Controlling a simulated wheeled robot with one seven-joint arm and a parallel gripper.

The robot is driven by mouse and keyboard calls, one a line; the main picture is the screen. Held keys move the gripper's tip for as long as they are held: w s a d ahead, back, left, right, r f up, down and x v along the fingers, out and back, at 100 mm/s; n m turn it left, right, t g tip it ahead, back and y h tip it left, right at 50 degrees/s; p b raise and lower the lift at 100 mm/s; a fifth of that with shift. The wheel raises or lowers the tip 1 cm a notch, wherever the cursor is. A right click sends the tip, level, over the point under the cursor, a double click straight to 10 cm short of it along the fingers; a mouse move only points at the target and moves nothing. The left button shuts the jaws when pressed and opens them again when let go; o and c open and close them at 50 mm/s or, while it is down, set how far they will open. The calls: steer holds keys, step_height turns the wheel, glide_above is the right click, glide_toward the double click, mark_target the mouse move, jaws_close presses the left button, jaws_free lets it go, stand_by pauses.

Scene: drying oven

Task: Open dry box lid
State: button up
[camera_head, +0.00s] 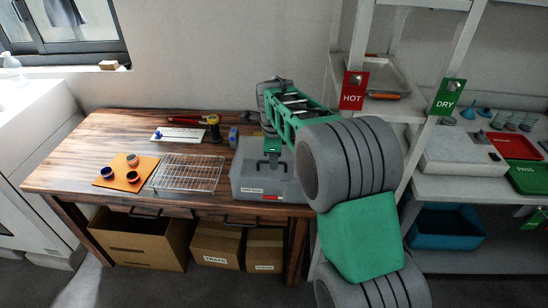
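A grey box (246,184), which looks like the dry box, stands at the right end of the wooden table. It has a small white label and a red mark on its front. Its grey top looks closed, and a dark handle-like shape (271,164) shows on it. My gripper (271,148) points down just above this shape, at the end of my green and grey arm. I cannot tell whether the fingers touch it or whether they are open. My arm hides the right side of the box.
A wire rack (187,173), an orange mat (104,181) with small cups, a white board (180,135) and a red tool (188,119) lie on the table (80,150). Cardboard boxes (215,245) stand below. Shelves with HOT (353,92) and DRY (447,97) signs stand right.

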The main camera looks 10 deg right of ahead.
jaws_close()
stand_by(1.2)
